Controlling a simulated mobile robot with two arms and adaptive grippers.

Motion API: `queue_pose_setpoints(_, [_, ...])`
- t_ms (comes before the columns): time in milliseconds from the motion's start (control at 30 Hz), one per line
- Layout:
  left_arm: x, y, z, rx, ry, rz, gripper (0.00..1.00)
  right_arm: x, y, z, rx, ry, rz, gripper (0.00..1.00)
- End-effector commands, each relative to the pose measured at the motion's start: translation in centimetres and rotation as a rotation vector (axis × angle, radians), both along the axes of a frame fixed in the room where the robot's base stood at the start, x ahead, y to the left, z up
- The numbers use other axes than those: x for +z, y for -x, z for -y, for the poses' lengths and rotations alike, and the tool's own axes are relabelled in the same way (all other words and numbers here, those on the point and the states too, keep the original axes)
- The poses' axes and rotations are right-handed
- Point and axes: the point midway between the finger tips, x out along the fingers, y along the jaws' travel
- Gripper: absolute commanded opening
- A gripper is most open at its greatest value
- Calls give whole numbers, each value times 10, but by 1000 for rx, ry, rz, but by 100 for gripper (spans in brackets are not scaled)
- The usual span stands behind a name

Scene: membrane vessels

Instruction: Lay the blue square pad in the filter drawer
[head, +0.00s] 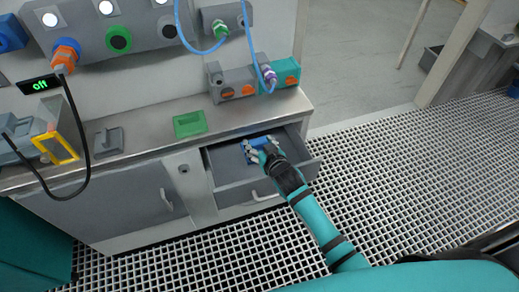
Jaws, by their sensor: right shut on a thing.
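The filter drawer (228,162) is the pulled-out grey drawer under the worktop. My right gripper (259,151) is over its inside, with my teal arm coming in from the lower right. The gripper is shut on the blue square pad (259,143), which shows as a small blue piece at the fingers. The gripper hides part of the pad and part of the drawer floor. I cannot tell whether the pad touches the drawer floor. My left gripper is not in view.
A green tray (189,124) and a grey block (109,141) sit on the worktop (155,137). Grey and teal boxes (284,73) stand at the back. A black cable (87,122) hangs at left. The grating floor (410,165) at right is clear.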

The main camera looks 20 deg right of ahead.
Motion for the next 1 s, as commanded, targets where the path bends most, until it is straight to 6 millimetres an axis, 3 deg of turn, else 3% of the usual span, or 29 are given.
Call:
queue_pose_setpoints(167, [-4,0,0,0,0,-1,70,-23,0,0,-1,0,-2,27])
queue_pose_setpoints(933, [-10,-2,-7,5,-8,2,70,-36,0,0,0,0,-1,27])
queue_pose_setpoints(967, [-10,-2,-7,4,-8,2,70,-36,0,0,0,0,-2,60])
queue_pose_setpoints(1000, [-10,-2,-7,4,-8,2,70,-36,0,0,0,0,-2,66])
